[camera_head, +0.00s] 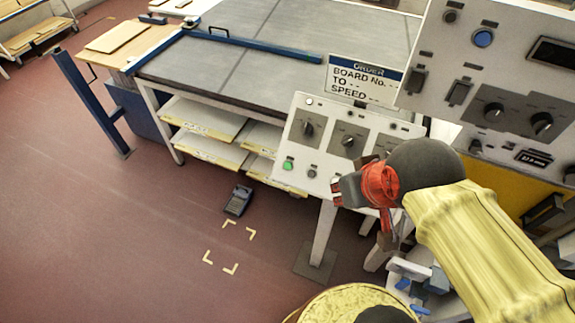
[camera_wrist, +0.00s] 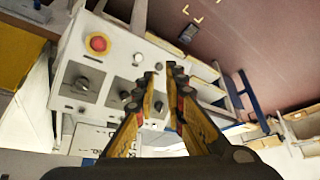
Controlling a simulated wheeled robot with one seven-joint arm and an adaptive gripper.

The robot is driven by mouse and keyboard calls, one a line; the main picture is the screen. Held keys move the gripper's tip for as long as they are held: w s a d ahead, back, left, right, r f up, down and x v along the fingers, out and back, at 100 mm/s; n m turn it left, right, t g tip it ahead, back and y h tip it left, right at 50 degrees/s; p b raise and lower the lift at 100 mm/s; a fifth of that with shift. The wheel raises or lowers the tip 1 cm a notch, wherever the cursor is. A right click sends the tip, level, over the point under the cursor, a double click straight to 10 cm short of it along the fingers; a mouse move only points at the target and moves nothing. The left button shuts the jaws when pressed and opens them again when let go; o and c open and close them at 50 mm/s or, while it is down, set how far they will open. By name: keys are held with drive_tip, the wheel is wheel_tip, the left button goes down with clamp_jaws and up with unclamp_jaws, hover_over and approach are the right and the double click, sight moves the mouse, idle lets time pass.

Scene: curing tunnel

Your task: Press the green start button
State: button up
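The green start button (camera_head: 288,165) is on the lower left of the sloped grey control panel (camera_head: 318,112). A pale round button (camera_head: 311,172) sits just right of it and also shows in the wrist view (camera_wrist: 138,58). My gripper (camera_head: 338,191) is in front of the panel's lower right part, to the right of the green button and apart from it in the head view. In the wrist view my fingers (camera_wrist: 163,70) point at the panel with a narrow gap and nothing between them. I cannot make out the green button there; the fingers may hide it.
A red mushroom button (camera_wrist: 98,44) and several dark knobs (camera_wrist: 82,84) are on the same panel. A taller control cabinet (camera_head: 480,75) stands at the right. A grey conveyor table (camera_head: 270,45) lies behind. The red floor (camera_head: 110,220) at left is mostly clear.

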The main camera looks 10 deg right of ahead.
clamp_jaws()
idle(0.4)
idle(0.7)
